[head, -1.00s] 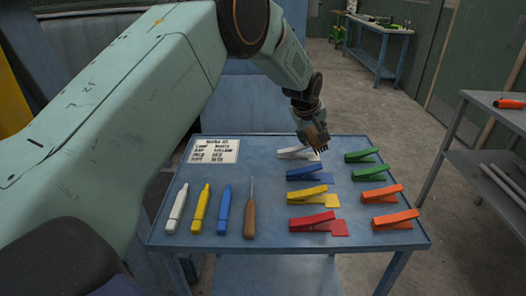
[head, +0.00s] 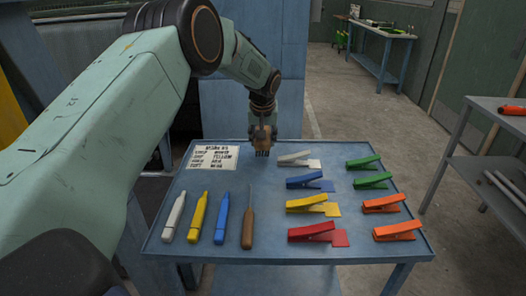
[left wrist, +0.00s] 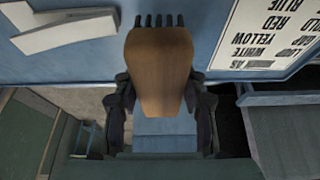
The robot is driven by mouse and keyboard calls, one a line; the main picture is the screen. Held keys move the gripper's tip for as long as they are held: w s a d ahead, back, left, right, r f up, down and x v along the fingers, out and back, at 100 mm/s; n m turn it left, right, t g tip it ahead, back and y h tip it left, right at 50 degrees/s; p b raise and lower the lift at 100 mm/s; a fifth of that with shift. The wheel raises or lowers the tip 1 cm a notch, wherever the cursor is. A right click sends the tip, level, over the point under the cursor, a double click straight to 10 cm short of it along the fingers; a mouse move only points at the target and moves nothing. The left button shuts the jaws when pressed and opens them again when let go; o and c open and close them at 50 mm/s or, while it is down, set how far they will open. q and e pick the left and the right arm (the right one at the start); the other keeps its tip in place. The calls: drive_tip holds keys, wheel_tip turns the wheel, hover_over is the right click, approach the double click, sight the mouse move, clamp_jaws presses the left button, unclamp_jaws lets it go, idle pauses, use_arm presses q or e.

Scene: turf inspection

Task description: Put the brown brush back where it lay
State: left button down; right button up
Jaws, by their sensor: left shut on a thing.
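The brown brush (head: 262,143) has a wooden body and dark bristles. My left gripper (head: 262,126) is shut on it and holds it at the far edge of the blue table (head: 270,258), between the label card and the white clip. In the left wrist view the brush (left wrist: 160,75) sits between the two dark fingers, with its bristles toward the table top. I cannot tell how high the bristles are above the table. My right gripper is not in view.
A label card (head: 212,157) lies left of the brush, a white clip (head: 298,160) to its right. White, yellow and blue markers and a wooden-handled pick (head: 247,228) lie in front. Several coloured clips fill the right side. The table's middle, before the brush, is bare.

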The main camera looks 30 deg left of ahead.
use_arm(q)
drive_tip(key=shift+s+f, duration=0.15)
drive_tip(key=shift+f, duration=0.35)
wheel_tip(320, 180, down, 2)
drive_tip(key=shift+s+d+f, duration=0.1)
drive_tip(key=shift+w+f, duration=0.25)
drive_tip(key=c, duration=1.2)
unclamp_jaws()
drive_tip(key=o, duration=0.4)
drive_tip(key=shift+s+r, duration=0.15)
drive_tip(key=shift+s, duration=0.05)
drive_tip(key=shift+o, duration=0.2)
drive_tip(key=shift+w, duration=0.1)
drive_tip(key=v, duration=1.2)
drive_tip(key=shift+p, duration=0.4)
